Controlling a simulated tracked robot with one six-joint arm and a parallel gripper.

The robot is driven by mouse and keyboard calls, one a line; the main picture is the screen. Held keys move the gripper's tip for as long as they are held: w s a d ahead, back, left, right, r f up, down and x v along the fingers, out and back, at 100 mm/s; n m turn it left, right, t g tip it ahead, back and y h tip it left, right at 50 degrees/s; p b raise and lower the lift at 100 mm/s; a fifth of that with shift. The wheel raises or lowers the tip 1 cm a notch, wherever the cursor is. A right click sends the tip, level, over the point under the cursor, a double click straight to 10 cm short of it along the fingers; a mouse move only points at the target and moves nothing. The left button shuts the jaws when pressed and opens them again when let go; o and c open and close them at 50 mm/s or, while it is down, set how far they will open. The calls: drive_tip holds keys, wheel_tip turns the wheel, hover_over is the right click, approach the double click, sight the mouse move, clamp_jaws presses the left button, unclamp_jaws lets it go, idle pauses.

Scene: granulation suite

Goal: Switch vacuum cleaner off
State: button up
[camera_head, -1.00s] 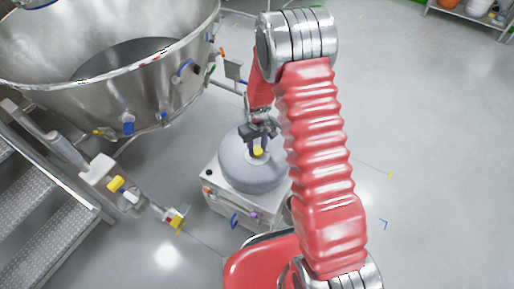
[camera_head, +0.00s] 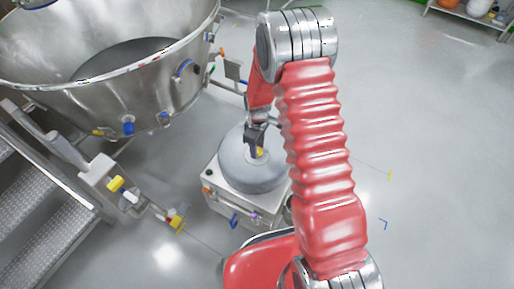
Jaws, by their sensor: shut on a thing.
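The vacuum cleaner (camera_head: 238,171), as I take it, is a rounded grey drum on a pale boxy base below the steel vessel. A small yellow knob (camera_head: 260,152) shows on top of the drum, partly hidden by my gripper. My gripper (camera_head: 256,150) points down at the drum's top and is shut on the yellow knob. The fingers are seen nearly edge-on, so the exact grip on the knob is hard to see.
A large open steel vessel (camera_head: 140,85) stands at upper left. Metal steps (camera_head: 45,210) with a rail and yellow-capped fittings (camera_head: 117,184) are at left. A shelf with pots (camera_head: 470,12) is at top right. The grey floor at right is clear.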

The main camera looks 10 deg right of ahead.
drive_tip(key=o, duration=1.1)
drive_tip(key=shift+c, duration=0.2)
drive_tip(key=shift+r, duration=0.1)
wheel_tip(320, 180, up, 14)
drive_tip(key=shift+f, duration=0.25)
idle(0.4)
